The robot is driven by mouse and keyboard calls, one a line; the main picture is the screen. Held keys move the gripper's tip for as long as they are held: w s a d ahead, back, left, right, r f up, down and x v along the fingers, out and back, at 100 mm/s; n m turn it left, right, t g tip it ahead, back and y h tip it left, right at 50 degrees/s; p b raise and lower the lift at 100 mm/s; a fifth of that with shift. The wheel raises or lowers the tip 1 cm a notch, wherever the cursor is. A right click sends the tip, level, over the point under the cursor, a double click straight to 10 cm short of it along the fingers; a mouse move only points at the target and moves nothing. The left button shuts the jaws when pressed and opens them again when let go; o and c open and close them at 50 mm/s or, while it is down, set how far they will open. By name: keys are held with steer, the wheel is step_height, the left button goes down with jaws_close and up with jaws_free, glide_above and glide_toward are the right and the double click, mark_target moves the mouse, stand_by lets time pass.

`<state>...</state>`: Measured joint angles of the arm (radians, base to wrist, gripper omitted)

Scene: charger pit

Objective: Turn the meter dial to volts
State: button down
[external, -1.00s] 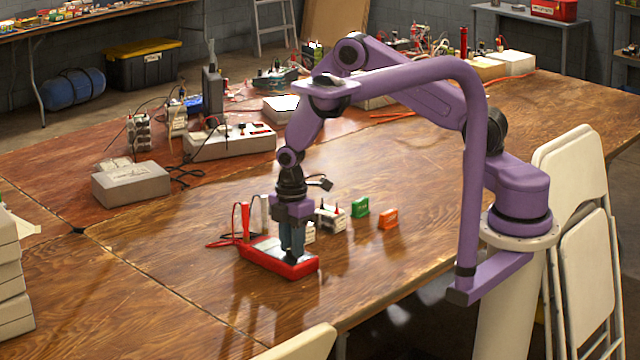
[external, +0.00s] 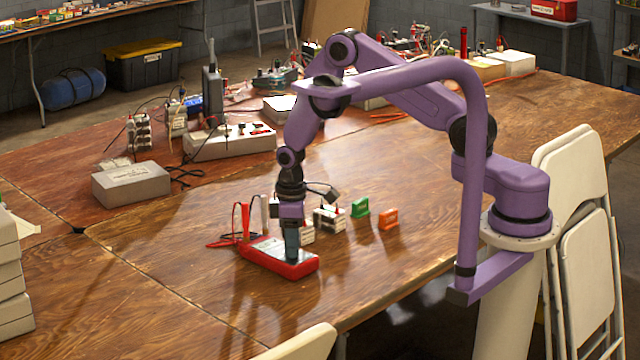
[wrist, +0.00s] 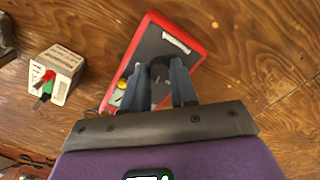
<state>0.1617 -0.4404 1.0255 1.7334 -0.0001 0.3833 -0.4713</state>
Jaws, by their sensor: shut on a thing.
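My gripper (external: 291,258) points down onto the meter's face. In the wrist view its blue-grey fingers (wrist: 160,72) are shut on the dark round dial (wrist: 159,70), one on each side. The dial's pointer and markings are mostly hidden or too small to read.
Red and black leads (external: 240,222) stand at the meter's left end. A white block with terminals (wrist: 52,76) sits beside the meter. A green block (external: 360,207) and an orange block (external: 388,219) stand to the right. The table in front is clear.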

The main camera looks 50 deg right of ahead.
steer(key=shift+m, duration=1.1)
steer(key=c, duration=0.9)
jaws_free()
steer(key=shift+r, duration=0.1)
step_height(320, 180, up, 17)
steer(key=shift+r, duration=0.15)
